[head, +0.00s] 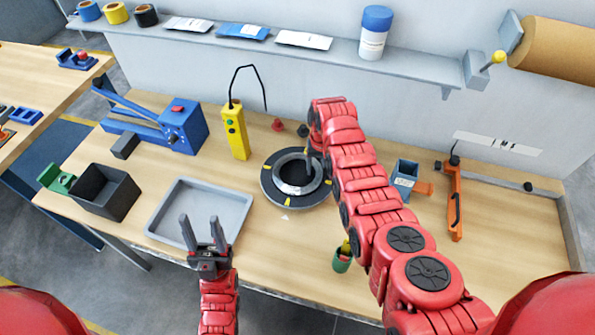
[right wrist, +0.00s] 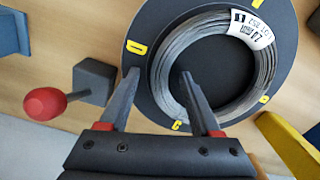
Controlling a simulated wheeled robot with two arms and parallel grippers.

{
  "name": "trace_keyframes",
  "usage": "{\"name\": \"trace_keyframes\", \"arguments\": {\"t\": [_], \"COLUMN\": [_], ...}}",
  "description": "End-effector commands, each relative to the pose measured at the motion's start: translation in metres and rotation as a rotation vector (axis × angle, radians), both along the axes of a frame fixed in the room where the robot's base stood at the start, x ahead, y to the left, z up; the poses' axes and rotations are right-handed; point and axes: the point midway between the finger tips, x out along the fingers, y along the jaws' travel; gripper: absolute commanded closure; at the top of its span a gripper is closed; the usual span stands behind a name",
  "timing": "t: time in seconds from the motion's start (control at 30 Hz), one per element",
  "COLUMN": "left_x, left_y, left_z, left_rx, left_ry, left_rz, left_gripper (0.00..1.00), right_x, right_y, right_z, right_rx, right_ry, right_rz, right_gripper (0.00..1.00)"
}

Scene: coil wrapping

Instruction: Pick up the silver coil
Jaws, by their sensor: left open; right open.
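The silver coil (head: 298,176) lies on a round black turntable (head: 270,190) with yellow marks, in the middle of the workbench. In the right wrist view the coil (right wrist: 262,85) shows as a ring of grey wire with a white label. My right gripper (right wrist: 157,85) is open over the turntable; one finger overlaps the coil's open centre and the other lies outside the coil, so the near wire is between them. I cannot tell how far down the fingers reach. My left gripper (head: 203,228) is open and empty over the grey tray (head: 238,222).
A yellow pendant box (head: 235,133) and a blue machine (head: 182,127) stand left of the turntable. A red-knobbed lever (right wrist: 45,103) is close to my right gripper. A black bin (head: 107,195) is at the left; an orange tool (head: 455,205) is at the right.

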Motion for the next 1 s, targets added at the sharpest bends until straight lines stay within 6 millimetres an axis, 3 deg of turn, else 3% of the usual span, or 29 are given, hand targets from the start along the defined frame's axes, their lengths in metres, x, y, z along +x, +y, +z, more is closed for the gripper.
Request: {"name": "trace_keyframes", "arguments": {"t": [0.07, 0.43, 1.0], "left_x": [0.0000, 0.0001, 0.0000], "left_y": [0.0000, 0.0000, 0.0000], "left_z": [-0.0002, -0.0002, -0.0002], "left_rx": [0.000, 0.000, 0.000], "left_ry": [0.000, 0.000, 0.000], "left_rz": [0.000, 0.000, 0.000], "left_gripper": [0.50, 0.50, 0.50], "right_x": [0.0000, 0.0000, 0.0002], "right_y": [0.0000, 0.0000, -0.0001], "right_z": [-0.0001, 0.0002, 0.0005], "right_rx": [0.000, 0.000, 0.000], "right_ry": [0.000, 0.000, 0.000], "right_rz": [0.000, 0.000, 0.000], "right_gripper": [0.36, 1.00, 1.00]}}
